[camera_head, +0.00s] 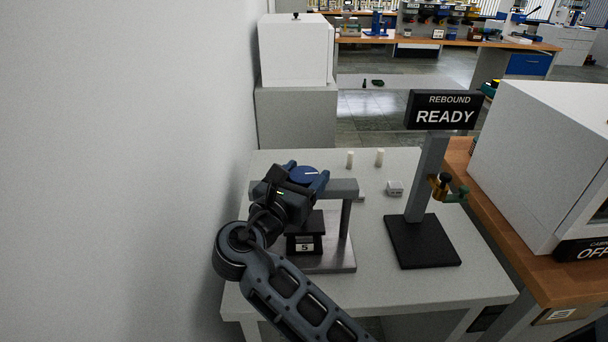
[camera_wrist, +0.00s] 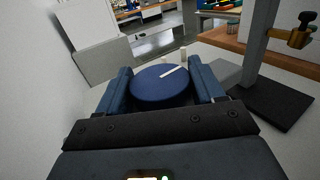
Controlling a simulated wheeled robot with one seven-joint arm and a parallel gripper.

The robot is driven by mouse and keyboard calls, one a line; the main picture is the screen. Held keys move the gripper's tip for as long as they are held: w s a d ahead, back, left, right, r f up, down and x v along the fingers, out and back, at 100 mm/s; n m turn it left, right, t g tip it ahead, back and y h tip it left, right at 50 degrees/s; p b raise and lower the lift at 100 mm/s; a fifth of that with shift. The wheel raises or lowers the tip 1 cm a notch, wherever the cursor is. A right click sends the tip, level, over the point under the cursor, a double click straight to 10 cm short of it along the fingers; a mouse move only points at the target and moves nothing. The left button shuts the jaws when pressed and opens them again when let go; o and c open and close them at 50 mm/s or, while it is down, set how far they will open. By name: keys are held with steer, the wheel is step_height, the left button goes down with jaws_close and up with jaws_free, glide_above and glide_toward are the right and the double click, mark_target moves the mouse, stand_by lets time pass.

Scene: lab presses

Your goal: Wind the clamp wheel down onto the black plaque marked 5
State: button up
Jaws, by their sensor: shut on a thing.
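The clamp wheel is a blue disc (camera_head: 305,174) on top of a grey clamp frame (camera_head: 346,190), whose base is a metal plate (camera_head: 335,258). In the wrist view the blue wheel (camera_wrist: 160,88) has a white mark line pointing up and right. My gripper (camera_head: 306,184) is shut on the wheel, one blue finger on each side; the fingers also show in the wrist view (camera_wrist: 162,90). The black plaque marked 5 (camera_head: 304,245) is on the base beneath the clamp. My arm hides the screw and the gap above the plaque.
A stand with a sign reading REBOUND READY (camera_head: 443,110) rises at the right from a black base (camera_head: 422,241). A wall (camera_head: 120,170) is close on the left.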

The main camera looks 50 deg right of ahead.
steer(key=shift+f, duration=0.1)
steer(key=o, duration=1)
steer(key=shift+c, duration=0.2)
steer(key=s+a+b, duration=0.1)
steer(key=a, duration=0.6)
steer(key=shift+a, duration=0.35)
